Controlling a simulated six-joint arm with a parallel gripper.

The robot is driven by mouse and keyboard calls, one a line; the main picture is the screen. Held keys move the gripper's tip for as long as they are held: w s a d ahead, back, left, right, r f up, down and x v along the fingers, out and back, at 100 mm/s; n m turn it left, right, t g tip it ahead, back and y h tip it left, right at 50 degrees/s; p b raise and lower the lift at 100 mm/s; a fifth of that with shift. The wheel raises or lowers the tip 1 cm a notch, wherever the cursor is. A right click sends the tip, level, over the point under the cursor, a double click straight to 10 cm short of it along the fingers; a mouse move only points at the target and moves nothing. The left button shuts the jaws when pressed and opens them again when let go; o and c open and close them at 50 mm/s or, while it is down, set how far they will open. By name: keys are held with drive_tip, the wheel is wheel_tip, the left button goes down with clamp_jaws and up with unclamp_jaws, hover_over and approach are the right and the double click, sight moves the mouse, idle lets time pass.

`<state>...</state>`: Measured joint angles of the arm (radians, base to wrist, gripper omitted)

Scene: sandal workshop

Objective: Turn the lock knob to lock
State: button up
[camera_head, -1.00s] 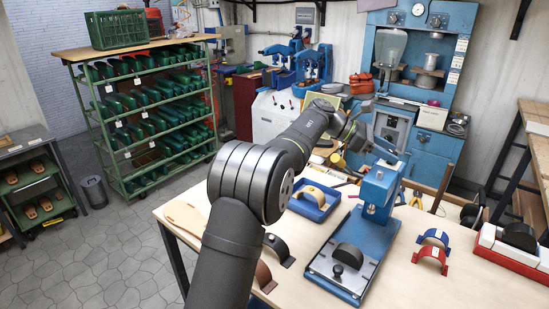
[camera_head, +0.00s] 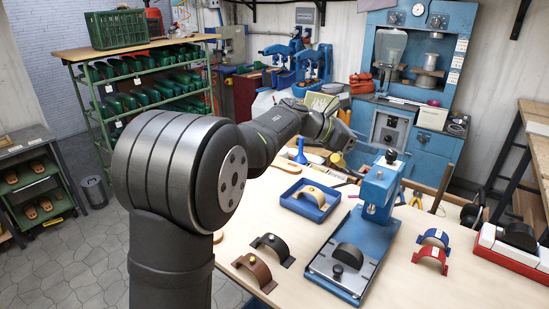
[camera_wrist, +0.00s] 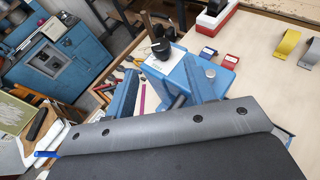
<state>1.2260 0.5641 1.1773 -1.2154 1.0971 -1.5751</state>
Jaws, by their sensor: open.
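The blue press (camera_head: 378,190) stands on the workbench in the head view. A black knob (camera_head: 391,157) tops it, and another small black knob (camera_head: 337,269) sits at the front of its base plate beside a dark arched piece (camera_head: 348,255). I cannot tell which is the lock knob. In the wrist view the top black knob (camera_wrist: 161,49) shows beyond and between the blue fingers of my gripper (camera_wrist: 165,88). The fingers are spread apart with nothing held. In the head view my gripper is left of and behind the press top, its fingertips mostly hidden.
Brown (camera_head: 252,270) and black (camera_head: 272,246) arches lie nearer the front left.

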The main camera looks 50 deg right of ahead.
drive_tip(key=v, duration=0.9)
drive_tip(key=w+a+f+m+t, duration=0.2)
drive_tip(key=w+f, duration=0.3)
drive_tip(key=w, duration=0.2)
drive_tip(key=w+a+f+m+t+y, duration=0.1)
drive_tip(key=w+a+f+m+t, duration=0.1)
drive_tip(key=w+f, duration=0.3)
drive_tip(key=w+m+t, duration=0.1)
drive_tip(key=w, duration=0.1)
drive_tip(key=shift+w+f+m, duration=0.2)
drive_tip(key=shift+w+m, duration=0.05)
drive_tip(key=shift+m, duration=0.05)
drive_tip(key=m+t+y, duration=0.4)
drive_tip(key=m+t, duration=0.1)
drive_tip(key=m, duration=1.7)
approach(392, 152)
drive_tip(key=shift+n, duration=0.3)
drive_tip(key=x, duration=0.8)
drive_tip(key=shift+d+f, duration=0.1)
drive_tip(key=shift+f, duration=0.15)
